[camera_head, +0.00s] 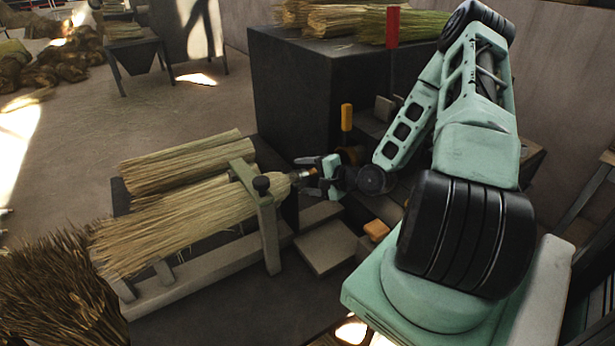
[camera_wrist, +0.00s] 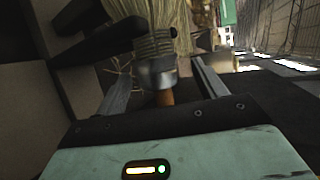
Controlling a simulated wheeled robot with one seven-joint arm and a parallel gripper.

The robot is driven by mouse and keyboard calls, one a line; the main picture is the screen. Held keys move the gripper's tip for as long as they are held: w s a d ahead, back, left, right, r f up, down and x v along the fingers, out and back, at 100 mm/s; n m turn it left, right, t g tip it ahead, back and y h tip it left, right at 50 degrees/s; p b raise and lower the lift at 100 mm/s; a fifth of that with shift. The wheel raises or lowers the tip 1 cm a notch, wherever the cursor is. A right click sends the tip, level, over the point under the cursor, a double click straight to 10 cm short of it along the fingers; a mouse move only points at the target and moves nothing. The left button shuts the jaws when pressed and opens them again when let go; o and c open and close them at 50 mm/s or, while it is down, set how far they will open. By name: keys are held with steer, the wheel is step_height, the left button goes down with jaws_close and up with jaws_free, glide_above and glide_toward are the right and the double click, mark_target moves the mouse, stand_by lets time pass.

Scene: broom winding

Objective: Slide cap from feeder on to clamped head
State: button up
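The bundled straw broom head (camera_head: 215,205) lies under the green clamp (camera_head: 262,205), its neck pointing right. In the wrist view its straw (camera_wrist: 155,15) ends in a wound neck (camera_wrist: 153,46). A silver metal cap (camera_wrist: 157,73) sits at the end of this neck, with a short orange-brown stub (camera_wrist: 166,97) sticking out toward my gripper. My gripper (camera_wrist: 160,80) is open around the cap, one finger on each side with visible gaps. In the head view my gripper (camera_head: 308,175) is at the neck end. I cannot make out the feeder for certain.
A second straw bundle (camera_head: 185,160) lies behind the clamped one. A dark block (camera_head: 315,100) with straw bundles on top stands behind my gripper. An orange-yellow post (camera_head: 347,118) and a red post (camera_head: 392,28) rise nearby. A low pale block (camera_head: 326,247) lies below my gripper.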

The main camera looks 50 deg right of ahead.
steer(key=p+v, duration=0.2)
steer(key=v, duration=1.5)
steer(key=shift+s, duration=0.2)
